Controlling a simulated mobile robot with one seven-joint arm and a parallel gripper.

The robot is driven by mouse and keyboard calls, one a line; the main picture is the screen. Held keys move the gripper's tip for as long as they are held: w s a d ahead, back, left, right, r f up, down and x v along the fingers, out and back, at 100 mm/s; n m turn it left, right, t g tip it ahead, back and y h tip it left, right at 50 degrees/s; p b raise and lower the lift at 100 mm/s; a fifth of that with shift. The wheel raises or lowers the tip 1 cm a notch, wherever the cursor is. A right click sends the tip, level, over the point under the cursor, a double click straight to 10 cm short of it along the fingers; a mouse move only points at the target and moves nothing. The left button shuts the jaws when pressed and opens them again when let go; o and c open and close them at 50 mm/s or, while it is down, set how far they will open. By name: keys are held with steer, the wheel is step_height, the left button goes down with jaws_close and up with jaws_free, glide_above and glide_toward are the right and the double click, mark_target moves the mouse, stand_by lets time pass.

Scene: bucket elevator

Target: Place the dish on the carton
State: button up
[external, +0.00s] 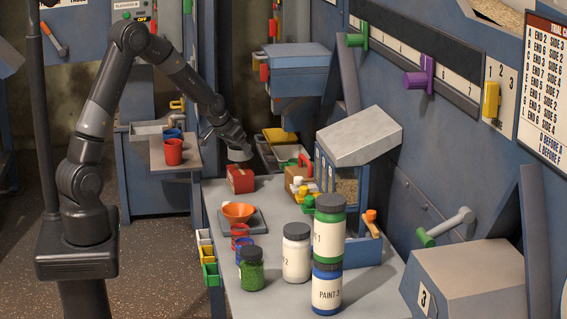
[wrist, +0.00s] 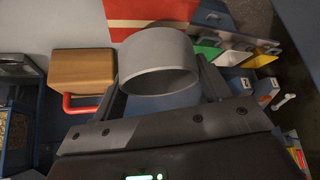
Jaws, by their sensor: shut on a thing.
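My gripper (external: 234,143) is shut on a grey round dish (external: 239,155), which also shows between the fingers in the wrist view (wrist: 157,62). The dish is held in the air, apart from the table. A red carton (external: 240,180) with a pale stripe stands on the table's far left corner, below the dish in the external view. In the wrist view the carton (wrist: 150,10) is at the top edge, just beyond the dish and partly cut off.
A brown box (external: 297,172) with a red handle stands right of the carton. An orange bowl (external: 239,212) sits on a dark plate nearer the front. Red and blue cups, jars and stacked paint bottles (external: 329,228) crowd the table's front. Coloured bins (external: 279,137) lie behind.

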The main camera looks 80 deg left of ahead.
mark_target(239, 157)
steer(key=shift+f, duration=2)
steer(key=shift+f, duration=0.15)
steer(key=o, duration=1)
steer(key=shift+s+r, duration=0.1)
steer(key=shift+r, duration=0.3)
steer(key=v, duration=1.1)
steer(key=shift+s+d+r, duration=0.15)
